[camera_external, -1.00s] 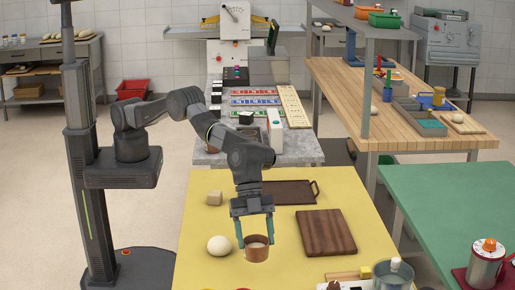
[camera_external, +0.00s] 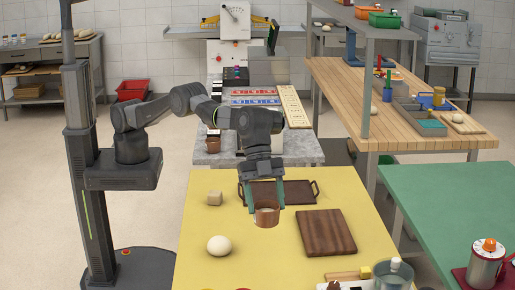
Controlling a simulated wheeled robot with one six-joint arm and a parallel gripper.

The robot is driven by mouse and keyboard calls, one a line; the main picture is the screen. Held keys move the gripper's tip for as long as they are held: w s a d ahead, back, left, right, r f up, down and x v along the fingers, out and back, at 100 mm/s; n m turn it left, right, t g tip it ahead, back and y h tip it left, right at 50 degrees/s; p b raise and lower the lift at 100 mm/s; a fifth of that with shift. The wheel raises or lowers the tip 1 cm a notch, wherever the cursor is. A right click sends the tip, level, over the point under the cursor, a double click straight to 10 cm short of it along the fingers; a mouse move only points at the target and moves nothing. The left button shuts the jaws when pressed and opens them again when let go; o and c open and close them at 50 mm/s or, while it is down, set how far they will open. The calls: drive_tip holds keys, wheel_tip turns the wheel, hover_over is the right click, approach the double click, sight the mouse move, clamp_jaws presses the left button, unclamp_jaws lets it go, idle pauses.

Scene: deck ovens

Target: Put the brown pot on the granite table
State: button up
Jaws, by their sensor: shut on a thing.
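My gripper (camera_external: 264,203) is shut on the small brown pot (camera_external: 267,218), with one finger on each side of it. The pot is upright with a pale inside, and appears held above the yellow table (camera_external: 190,240), in front of a dark tray. The granite table (camera_external: 299,152) is grey and stands behind the yellow table. My arm hides part of its top.
The granite table holds a small brown jar (camera_external: 213,143), coloured racks (camera_external: 255,100) and a long board (camera_external: 293,107). Its front edge has clear patches.

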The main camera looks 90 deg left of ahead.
drive_tip(key=w+a+r+n+t+y+b, duration=0.1)
drive_tip(key=w+a+n+t+b, duration=0.15)
drive_tip(key=w+a, duration=1.15)
drive_tip(key=w+a+r+n+t+y+b, duration=0.1)
drive_tip(key=w+a+n, duration=0.3)
drive_tip(key=w+a, duration=1)
drive_tip(key=a+n+t+y+b, duration=0.1)
drive_tip(key=a+n+y+b, duration=0.35)
drive_tip(key=a, duration=3.95)
drive_tip(key=s+a+n+y+b, duration=0.1)
drive_tip(key=s+a+n, duration=0.2)
drive_tip(key=s+a, duration=0.75)
drive_tip(key=s+a+n+y+b, duration=0.1)
drive_tip(key=s+a+n, duration=0.3)
drive_tip(key=a, duration=1.1)
drive_tip(key=s+a+n+y+b, duration=0.1)
drive_tip(key=s+a+n, duration=0.2)
drive_tip(key=s+a, duration=0.75)
drive_tip(key=s+a+f+n+g+y+b, duration=0.1)
drive_tip(key=s+a+n, duration=0.1)
drive_tip(key=s+a, duration=0.55)
drive_tip(key=s+a+f+n+g+y+b, duration=0.15)
drive_tip(key=s+a, duration=0.35)
drive_tip(key=s, duration=0.5)
drive_tip(key=shift+t+h, duration=0.3)
drive_tip(key=shift+t, duration=0.1)
drive_tip(key=shift+a+f, duration=0.15)
drive_tip(key=shift+f, duration=7.15)
